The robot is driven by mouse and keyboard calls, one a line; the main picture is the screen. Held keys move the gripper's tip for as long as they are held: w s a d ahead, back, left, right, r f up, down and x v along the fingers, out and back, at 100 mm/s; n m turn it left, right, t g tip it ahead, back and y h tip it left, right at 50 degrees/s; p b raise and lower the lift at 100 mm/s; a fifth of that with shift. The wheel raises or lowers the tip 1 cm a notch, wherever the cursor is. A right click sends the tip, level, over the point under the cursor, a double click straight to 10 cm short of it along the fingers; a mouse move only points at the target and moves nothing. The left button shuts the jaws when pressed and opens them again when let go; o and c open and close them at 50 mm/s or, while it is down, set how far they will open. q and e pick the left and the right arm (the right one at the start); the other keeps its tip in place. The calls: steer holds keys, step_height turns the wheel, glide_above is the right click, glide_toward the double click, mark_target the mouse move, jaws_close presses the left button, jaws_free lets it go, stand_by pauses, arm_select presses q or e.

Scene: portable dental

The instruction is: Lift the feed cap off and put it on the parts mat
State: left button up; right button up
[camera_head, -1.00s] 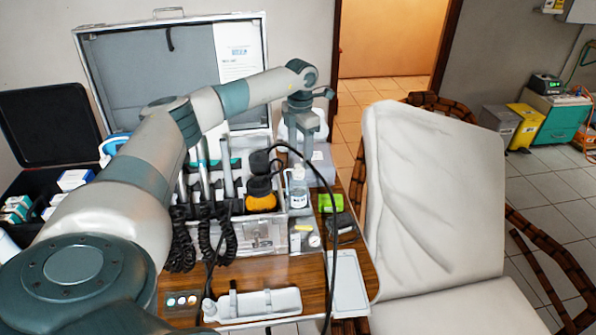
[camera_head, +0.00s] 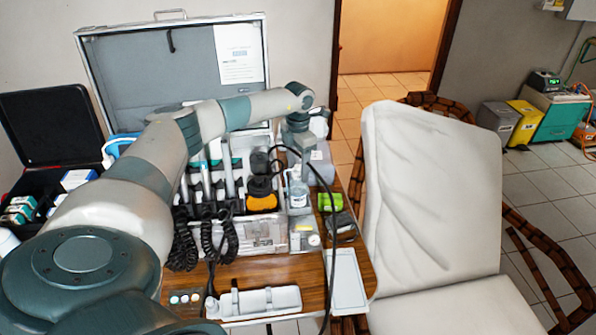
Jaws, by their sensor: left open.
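A clear bottle (camera_head: 299,194) with a pale label stands upright at the right end of the dental unit. My left gripper (camera_head: 302,173) points down right over the bottle's top, with its jaws open. The feed cap cannot be made out; the bottle's top is hidden behind the gripper, and I cannot tell whether the fingers touch anything there. A flat white rectangular piece (camera_head: 347,279), which looks like the parts mat, lies at the front right of the wooden table, with nothing seen on it. My right gripper is out of view.
Dental handpieces (camera_head: 228,180) with coiled black cords stand left of the bottle. A black cable arches just past the gripper. A green box (camera_head: 330,202) and a small gauge (camera_head: 313,240) sit near the bottle. A white holder (camera_head: 259,303) lies at the front. A white chair stands right.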

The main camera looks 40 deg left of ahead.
mark_target(298, 165)
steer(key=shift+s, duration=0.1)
arm_select(q)
steer(key=c, duration=1.1)
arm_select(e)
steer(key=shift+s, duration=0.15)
arm_select(q)
steer(key=shift+r, duration=0.15)
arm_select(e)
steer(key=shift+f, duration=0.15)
